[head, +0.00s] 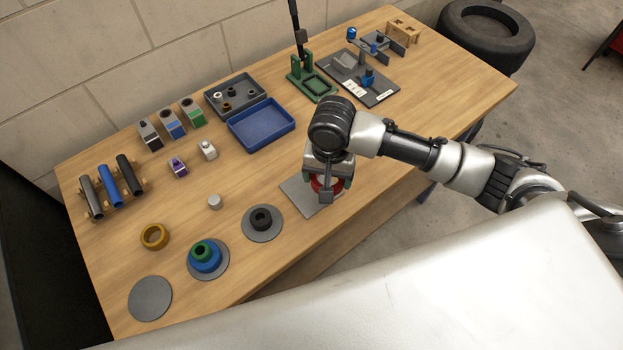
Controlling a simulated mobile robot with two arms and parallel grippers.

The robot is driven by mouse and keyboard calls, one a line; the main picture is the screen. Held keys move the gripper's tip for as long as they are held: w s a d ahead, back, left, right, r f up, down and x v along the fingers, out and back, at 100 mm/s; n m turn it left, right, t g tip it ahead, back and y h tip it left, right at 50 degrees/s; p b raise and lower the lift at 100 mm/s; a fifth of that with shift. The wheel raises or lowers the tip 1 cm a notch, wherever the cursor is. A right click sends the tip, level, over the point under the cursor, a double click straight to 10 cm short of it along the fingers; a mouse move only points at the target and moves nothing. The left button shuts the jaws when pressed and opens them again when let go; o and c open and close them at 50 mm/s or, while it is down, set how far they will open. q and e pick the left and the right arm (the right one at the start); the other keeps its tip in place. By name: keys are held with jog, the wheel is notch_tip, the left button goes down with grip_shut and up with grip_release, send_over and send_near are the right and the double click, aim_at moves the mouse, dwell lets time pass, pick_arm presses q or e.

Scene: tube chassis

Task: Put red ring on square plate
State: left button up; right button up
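The square plate (299,194) is a flat grey sheet near the table's front edge. The red ring (339,189) shows beneath my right gripper (327,188), over the right part of the plate. A dark finger crosses the ring's near side, and the gripper body hides its top and far side. I cannot tell whether the ring rests on the plate or is held just above it, nor whether the fingers press on it. My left gripper is not in view.
Left of the plate are a grey disc with a black ring (262,218), a disc with stacked blue and green rings (206,256), a bare round plate (150,298) and a yellow ring (154,236). A blue tray (262,126) and a green frame (313,86) stand behind.

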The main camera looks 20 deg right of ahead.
aim_at(311, 189)
jog(key=w+a+f, duration=0.2)
jog(key=w, duration=0.1)
jog(key=shift+a, duration=0.25)
jog(key=shift+a+f, duration=0.1)
jog(key=shift+f, duration=0.05)
jog(key=shift+w+f, duration=0.1)
jog(key=shift+f, duration=0.3)
notch_tip(311, 189, down, 2)
jog(key=shift+f+p, duration=0.25)
jog(key=shift+p, duration=0.2)
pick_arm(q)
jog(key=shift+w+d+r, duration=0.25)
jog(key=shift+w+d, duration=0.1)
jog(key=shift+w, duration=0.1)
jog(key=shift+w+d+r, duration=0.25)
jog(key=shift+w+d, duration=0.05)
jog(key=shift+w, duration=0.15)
pick_arm(e)
jog(key=shift+f, duration=0.4)
jog(key=shift+f, duration=0.1)
jog(key=o, duration=1)
jog(key=shift+c, duration=0.2)
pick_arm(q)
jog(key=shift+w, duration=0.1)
